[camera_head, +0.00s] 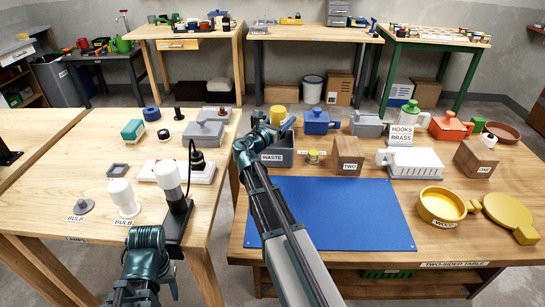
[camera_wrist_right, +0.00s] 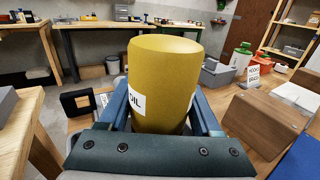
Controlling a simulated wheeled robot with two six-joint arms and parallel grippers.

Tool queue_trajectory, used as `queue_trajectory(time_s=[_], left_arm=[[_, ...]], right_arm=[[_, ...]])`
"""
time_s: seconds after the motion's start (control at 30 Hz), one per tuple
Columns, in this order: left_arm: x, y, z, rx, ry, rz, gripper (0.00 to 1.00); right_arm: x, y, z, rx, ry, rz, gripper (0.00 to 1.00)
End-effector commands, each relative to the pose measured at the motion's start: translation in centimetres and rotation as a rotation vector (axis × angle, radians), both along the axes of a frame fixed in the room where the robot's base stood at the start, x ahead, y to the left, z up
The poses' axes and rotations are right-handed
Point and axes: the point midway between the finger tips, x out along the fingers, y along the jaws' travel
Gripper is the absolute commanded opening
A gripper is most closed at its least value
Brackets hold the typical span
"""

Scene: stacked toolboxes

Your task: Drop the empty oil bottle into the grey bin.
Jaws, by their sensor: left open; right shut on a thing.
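The yellow oil bottle (camera_head: 278,115) is gripped by my right gripper (camera_head: 272,129) and shows just above the grey bin in the head view. In the right wrist view the bottle (camera_wrist_right: 165,80) stands upright between the blue fingers of that gripper (camera_wrist_right: 165,112), with part of its OIL label visible. The grey bin (camera_head: 279,158), labelled WASTE, sits on the right wooden table at the back left corner of the blue mat. My right arm hides part of the bin's left side.
A wooden block (camera_head: 347,152) labelled TWO and a blue toolbox (camera_head: 321,122) stand right of and behind the bin. The blue mat (camera_head: 350,215) is bare apart from my arm over it. White bulbs (camera_head: 122,193) and a black lamp base stand on the left table.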

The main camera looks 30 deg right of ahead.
Motion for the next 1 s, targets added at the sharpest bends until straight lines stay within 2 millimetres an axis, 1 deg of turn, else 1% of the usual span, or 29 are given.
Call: queue_trajectory(time_s=[0.03,0.27,0.3,0.47,0.5,0.77,0.87,0.97,1.0], left_arm=[[0.0,0.0,-0.4,0.000,0.000,0.000,0.50],[0.0,0.0,-0.2,0.000,0.000,0.000,0.50],[0.0,0.0,-0.2,0.000,0.000,0.000,0.50],[0.0,0.0,-0.2,0.000,0.000,0.000,0.50],[0.0,0.0,-0.2,0.000,0.000,0.000,0.50],[0.0,0.0,-0.2,0.000,0.000,0.000,0.50],[0.0,0.0,-0.2,0.000,0.000,0.000,0.50],[0.0,0.0,-0.2,0.000,0.000,0.000,0.50],[0.0,0.0,-0.2,0.000,0.000,0.000,0.50]], right_arm=[[0.0,0.0,-0.4,0.000,0.000,0.000,0.39],[0.0,0.0,-0.2,0.000,0.000,0.000,0.39],[0.0,0.0,-0.2,0.000,0.000,0.000,0.69],[0.0,0.0,-0.2,0.000,0.000,0.000,0.98],[0.0,0.0,-0.2,0.000,0.000,0.000,1.00],[-0.2,0.2,-0.2,0.000,0.000,0.000,1.00],[-0.7,1.1,-0.2,0.000,0.000,0.001,1.00],[-1.7,2.7,-0.2,0.000,0.000,0.003,1.00],[-2.1,3.5,-0.2,0.000,0.000,0.003,1.00]])
